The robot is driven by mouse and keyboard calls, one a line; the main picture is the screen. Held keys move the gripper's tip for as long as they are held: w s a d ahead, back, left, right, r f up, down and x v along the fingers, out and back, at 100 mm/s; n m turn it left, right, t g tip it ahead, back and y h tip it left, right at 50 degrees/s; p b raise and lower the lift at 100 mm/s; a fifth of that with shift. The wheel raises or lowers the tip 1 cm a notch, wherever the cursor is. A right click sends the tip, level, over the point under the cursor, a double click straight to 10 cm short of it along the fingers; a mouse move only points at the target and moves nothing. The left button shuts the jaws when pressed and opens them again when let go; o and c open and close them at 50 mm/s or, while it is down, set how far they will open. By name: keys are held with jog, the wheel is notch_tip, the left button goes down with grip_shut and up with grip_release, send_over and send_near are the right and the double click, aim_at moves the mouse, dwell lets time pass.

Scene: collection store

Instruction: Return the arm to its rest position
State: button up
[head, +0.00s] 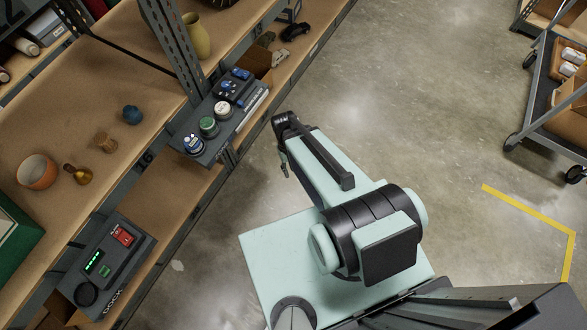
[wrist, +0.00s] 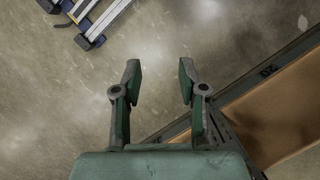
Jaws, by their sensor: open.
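My gripper (head: 284,146) is at the far end of the arm, over the concrete floor beside the shelf edge. In the wrist view my gripper (wrist: 159,85) shows two fingers spread apart with a wide gap. Nothing is between them; only bare floor shows beyond.
A shelf (head: 60,120) on the left bears a bowl (head: 37,171), a blue ball (head: 132,115) and small items. A dock box (head: 110,262) sits lower. A cart (head: 545,110) stands right. Open floor (head: 400,110) lies between.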

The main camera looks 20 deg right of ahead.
jog(key=shift+s+d+f, duration=0.1)
jog(key=shift+s, duration=0.1)
jog(key=s+f+g, duration=0.1)
jog(key=s+f, duration=0.1)
jog(key=s, duration=0.6)
jog(key=s+f+g, duration=0.2)
jog(key=s+f, duration=0.1)
jog(key=s, duration=0.5)
jog(key=shift+s+f, duration=0.35)
jog(key=shift+s, duration=0.05)
dwell(2.6)
jog(key=s+f+g+b, duration=0.2)
jog(key=f+b, duration=0.7)
jog(key=b, duration=0.4)
jog(key=s+f+g+b, duration=0.2)
jog(key=f+b, duration=0.7)
jog(key=b, duration=0.5)
jog(key=shift+s+f+g, duration=0.3)
jog(key=shift+f+g, duration=0.1)
jog(key=shift+g, duration=0.1)
